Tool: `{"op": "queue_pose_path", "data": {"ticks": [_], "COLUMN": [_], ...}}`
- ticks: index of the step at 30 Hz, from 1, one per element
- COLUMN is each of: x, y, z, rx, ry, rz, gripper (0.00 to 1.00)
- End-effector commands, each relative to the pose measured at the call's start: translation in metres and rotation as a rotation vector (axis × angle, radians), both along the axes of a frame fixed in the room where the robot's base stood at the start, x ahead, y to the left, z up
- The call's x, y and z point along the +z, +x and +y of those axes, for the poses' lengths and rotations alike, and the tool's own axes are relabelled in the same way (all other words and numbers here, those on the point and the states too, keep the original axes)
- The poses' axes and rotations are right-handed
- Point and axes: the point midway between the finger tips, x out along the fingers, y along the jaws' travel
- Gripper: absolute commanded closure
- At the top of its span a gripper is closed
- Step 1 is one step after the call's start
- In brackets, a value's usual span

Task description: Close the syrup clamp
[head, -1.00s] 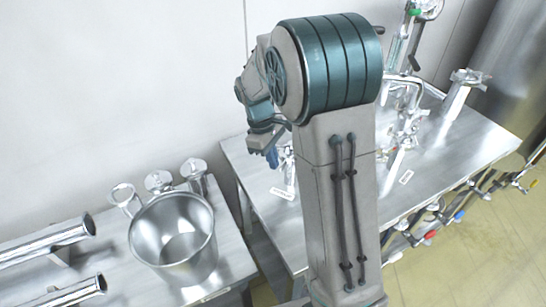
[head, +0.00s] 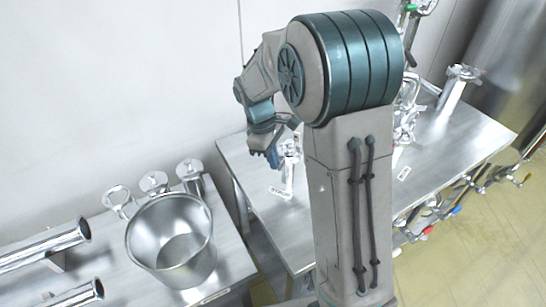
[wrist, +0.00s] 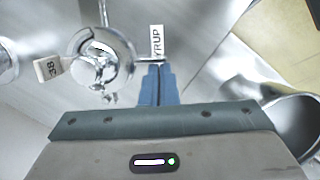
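The syrup clamp is a shiny metal fitting (wrist: 98,55) in the upper left of the wrist view, with a thin metal bar reaching right from it. A white label (wrist: 157,40), partly covered, reads "YRUP" beside it. In the head view a fitting (head: 289,168) stands on the table with a small label (head: 281,192) at its foot. My gripper (wrist: 158,68) has its blue fingers together, tips at or very near the bar's end and the label. Contact cannot be told. In the head view my gripper (head: 273,158) is just left of the fitting.
The metal table (head: 470,148) carries more fittings behind my arm. A steel pot (head: 172,240) and pipes (head: 45,246) stand on the left bench. Valves line the table's right edge.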

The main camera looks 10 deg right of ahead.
Motion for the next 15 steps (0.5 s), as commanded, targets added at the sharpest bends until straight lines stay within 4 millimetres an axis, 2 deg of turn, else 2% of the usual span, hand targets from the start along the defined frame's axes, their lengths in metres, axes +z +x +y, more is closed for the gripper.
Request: {"op": "queue_pose_path", "data": {"ticks": [2,6,8,13,15], "x": [-0.001,-0.001,-0.001,0.001,0.020], "y": [-0.003,0.000,0.003,0.019,0.022], "z": [-0.006,-0.001,0.005,0.036,0.038], "rx": [-0.008,-0.008,-0.006,0.004,0.001], "ry": [-0.007,-0.008,-0.008,-0.005,-0.003], "rz": [0.012,0.014,0.013,0.006,-0.003], "gripper": [1.00,1.00,1.00,1.00,1.00]}}
